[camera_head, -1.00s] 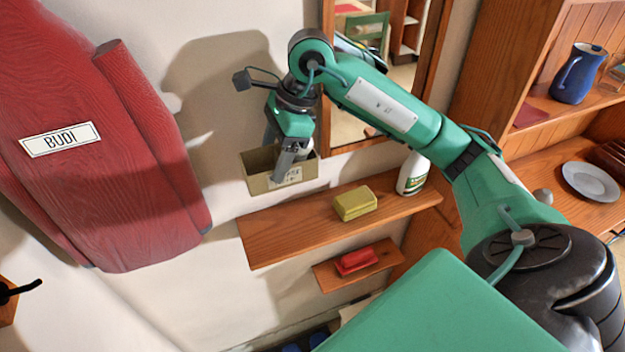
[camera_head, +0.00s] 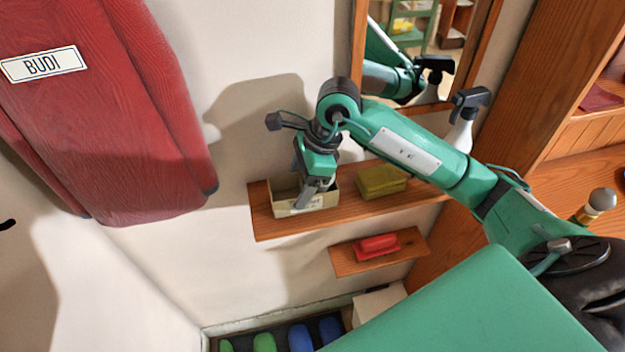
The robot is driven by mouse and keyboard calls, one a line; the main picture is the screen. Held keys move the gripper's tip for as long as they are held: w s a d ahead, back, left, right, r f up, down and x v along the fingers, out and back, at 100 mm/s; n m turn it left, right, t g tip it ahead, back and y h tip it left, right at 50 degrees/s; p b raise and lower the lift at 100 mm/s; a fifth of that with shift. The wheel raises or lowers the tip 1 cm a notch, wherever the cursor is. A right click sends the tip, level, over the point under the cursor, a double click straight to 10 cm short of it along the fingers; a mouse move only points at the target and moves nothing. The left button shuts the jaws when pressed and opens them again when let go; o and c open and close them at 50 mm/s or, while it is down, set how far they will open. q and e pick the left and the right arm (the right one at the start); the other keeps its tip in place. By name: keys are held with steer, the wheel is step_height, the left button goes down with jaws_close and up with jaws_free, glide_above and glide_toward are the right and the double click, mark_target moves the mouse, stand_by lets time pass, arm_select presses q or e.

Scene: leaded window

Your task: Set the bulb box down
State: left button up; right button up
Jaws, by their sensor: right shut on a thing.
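The bulb box (camera_head: 288,201) is a small open-topped cream box with printing on its front. It is at the left end of the upper wooden shelf (camera_head: 265,228), low over or on the board; I cannot tell whether its base touches. My right gripper (camera_head: 309,197) points down and is shut on the box's wall, hiding part of its front. My left gripper is not in view.
A yellow box-shaped thing (camera_head: 381,181) sits on the same shelf, right of the bulb box. A spray bottle (camera_head: 463,130) stands beyond my arm. A red brush-like thing (camera_head: 377,246) is on the lower shelf (camera_head: 345,263). A red coat labelled BUDI (camera_head: 110,120) hangs at left.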

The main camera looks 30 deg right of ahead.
steer(key=shift+w+d+f, duration=0.1)
steer(key=shift+w+d, duration=0.05)
steer(key=shift+d, duration=0.05)
steer(key=shift+a+f+b, duration=0.15)
steer(key=shift+a+b, duration=0.15)
steer(key=o, duration=1)
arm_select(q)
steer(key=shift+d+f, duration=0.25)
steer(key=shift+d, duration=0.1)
arm_select(e)
steer(key=shift+d, duration=0.2)
